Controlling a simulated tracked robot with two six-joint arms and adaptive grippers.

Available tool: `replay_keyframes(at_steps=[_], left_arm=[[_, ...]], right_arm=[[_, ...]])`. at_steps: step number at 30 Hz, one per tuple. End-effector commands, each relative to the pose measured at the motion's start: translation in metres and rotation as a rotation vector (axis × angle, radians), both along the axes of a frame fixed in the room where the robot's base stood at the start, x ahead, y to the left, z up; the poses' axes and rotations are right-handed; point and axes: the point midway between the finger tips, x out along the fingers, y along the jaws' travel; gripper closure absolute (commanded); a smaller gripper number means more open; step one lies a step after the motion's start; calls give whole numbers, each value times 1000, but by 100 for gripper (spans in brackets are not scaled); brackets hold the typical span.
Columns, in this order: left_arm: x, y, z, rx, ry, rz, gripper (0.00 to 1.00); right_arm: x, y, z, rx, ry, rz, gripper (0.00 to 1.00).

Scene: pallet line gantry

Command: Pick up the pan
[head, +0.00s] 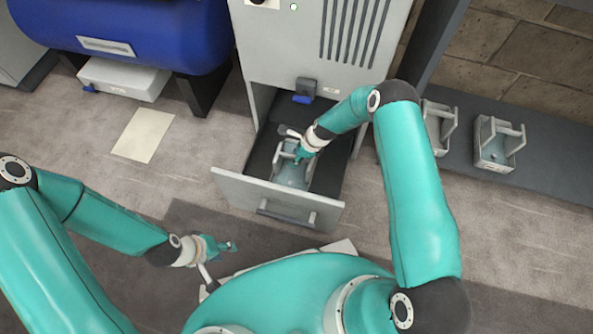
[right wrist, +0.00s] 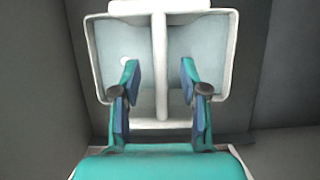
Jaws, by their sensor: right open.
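The pan (head: 293,176) is a pale blue-grey open tray with a whitish rim, lying in the open drawer (head: 240,191) of the grey cabinet. In the right wrist view the pan (right wrist: 200,55) has a white handle bar (right wrist: 160,60) running over its middle. My right gripper (head: 301,156) reaches down into the drawer over the pan. In its wrist view the fingers (right wrist: 160,78) are apart, one on each side of the bar, with gaps to it. My left gripper (head: 226,247) is low at the left, away from the drawer; its jaw opening is too small to judge.
The grey cabinet (head: 290,50) stands behind the drawer, and the drawer walls surround my right gripper. Two similar handled trays (head: 495,150) (head: 437,122) sit on a dark shelf at the right. A blue tank (head: 140,30) is at upper left. Floor left of the drawer is mostly clear.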

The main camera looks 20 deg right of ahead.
Motion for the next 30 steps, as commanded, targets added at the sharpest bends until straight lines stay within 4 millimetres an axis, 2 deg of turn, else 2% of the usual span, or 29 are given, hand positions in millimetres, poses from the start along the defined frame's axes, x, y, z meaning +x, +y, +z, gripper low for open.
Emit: replay_keyframes(at_steps=[1,4,30], left_arm=[[0,0,-6,0,0,0,60],[0,0,-9,0,0,0,60],[0,0,-11,0,0,0,60]], right_arm=[[1,3,-10,0,0,1,56],[4,5,-17,0,0,1,56],[4,5,-21,0,0,-1,56]])
